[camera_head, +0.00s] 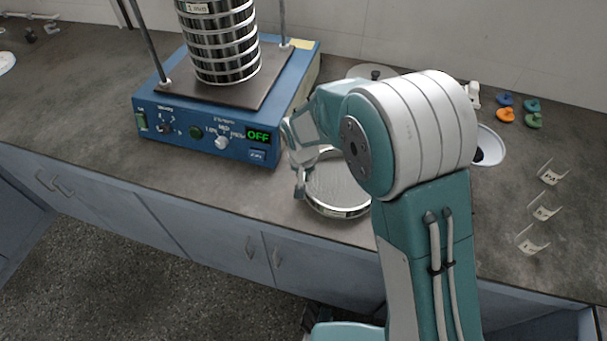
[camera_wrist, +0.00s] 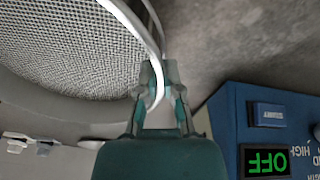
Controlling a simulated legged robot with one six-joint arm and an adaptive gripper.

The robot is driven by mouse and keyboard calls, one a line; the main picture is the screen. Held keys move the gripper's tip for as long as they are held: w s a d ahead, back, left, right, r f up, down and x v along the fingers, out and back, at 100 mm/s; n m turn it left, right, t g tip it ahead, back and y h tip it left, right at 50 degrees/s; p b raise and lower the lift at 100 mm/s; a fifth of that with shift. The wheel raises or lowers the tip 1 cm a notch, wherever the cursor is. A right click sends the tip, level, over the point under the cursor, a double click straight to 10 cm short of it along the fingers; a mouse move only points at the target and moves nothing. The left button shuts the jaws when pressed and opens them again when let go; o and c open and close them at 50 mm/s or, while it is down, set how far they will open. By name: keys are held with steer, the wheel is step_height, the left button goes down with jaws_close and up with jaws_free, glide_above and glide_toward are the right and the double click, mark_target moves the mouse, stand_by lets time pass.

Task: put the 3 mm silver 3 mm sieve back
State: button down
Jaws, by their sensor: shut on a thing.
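A round silver sieve (camera_head: 338,184) is near the counter's front edge, right of the blue shaker (camera_head: 225,137). My arm hides part of it. In the wrist view its mesh (camera_wrist: 60,45) fills the upper left, and its bright metal rim runs between my fingers. My gripper (camera_head: 302,175) is shut on that rim at the sieve's left side; the grip also shows in the wrist view (camera_wrist: 160,85). I cannot tell whether the sieve touches the counter. A stack of silver sieves (camera_head: 222,45) stands on the shaker's plate between two rods. The shaker's display reads OFF. No size label shows on the held sieve.
Several clear labelled holders (camera_head: 540,210) stand on the right of the counter (camera_head: 75,95). Orange, blue and green small items (camera_head: 505,114) lie behind them. A white round dish (camera_head: 489,146) is partly behind my arm. The counter left of the shaker is mostly clear.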

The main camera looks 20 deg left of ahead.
steer(key=c, duration=0.8)
jaws_free()
step_height(320, 180, up, 12)
steer(key=s, duration=0.1)
steer(key=shift+s, duration=0.3)
steer(key=shift+d, duration=0.1)
